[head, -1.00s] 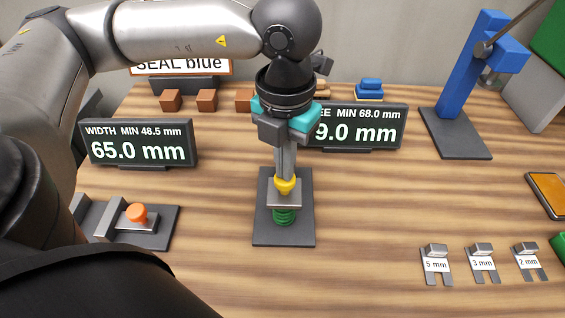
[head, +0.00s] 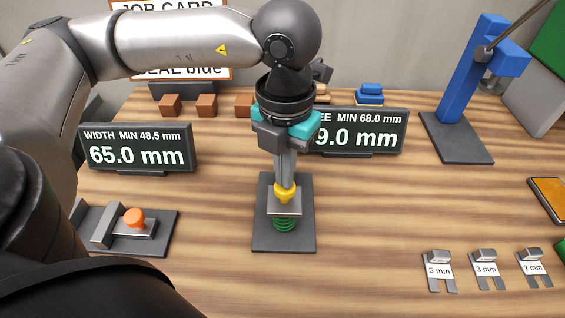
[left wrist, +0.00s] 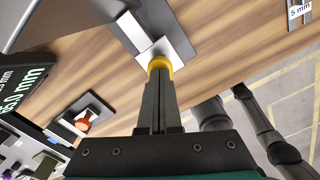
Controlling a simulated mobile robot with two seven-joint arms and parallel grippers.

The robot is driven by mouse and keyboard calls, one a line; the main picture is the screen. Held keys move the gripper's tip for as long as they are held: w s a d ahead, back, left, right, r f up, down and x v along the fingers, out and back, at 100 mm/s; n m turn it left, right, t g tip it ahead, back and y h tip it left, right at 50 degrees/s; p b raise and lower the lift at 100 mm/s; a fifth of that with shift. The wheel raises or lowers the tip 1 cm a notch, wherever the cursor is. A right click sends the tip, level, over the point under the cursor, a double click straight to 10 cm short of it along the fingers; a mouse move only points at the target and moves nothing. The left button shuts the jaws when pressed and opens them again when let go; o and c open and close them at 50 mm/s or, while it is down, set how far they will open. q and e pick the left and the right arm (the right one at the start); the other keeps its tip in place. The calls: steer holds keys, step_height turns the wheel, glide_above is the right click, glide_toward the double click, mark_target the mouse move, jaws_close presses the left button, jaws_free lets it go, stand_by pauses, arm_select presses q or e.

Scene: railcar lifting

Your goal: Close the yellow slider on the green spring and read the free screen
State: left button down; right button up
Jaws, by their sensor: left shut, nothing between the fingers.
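The yellow slider (head: 285,193) is a yellow knob on a grey block above the green spring (head: 284,225), which stands on a dark base plate (head: 264,235). My left gripper (head: 285,181) is shut and empty, pointing down with its fingertips on top of the yellow knob. In the left wrist view the shut fingers (left wrist: 159,70) meet the yellow knob (left wrist: 160,63); the spring is hidden there. The free screen (head: 360,132) stands behind to the right. My gripper covers its left end; "EE MIN 68.0 mm" and "9.0 mm" show, with the leading digit hidden.
The width screen (head: 137,148) reads 65.0 mm, MIN 48.5 mm. An orange-knobbed fixture (head: 134,220) sits at the left. Gauges marked 5 mm (head: 438,271), 3 mm (head: 486,269) and 2 mm (head: 533,267) lie at the right. A blue stand (head: 468,85) is behind. Table right of the base is clear.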

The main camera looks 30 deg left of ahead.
arm_select(q)
steer(key=shift+r+p, duration=0.65)
steer(key=shift+r, duration=0.75)
step_height(320, 180, up, 7)
steer(key=p, duration=0.4)
steer(key=shift+r+p, duration=0.1)
steer(key=shift+p, duration=0.2)
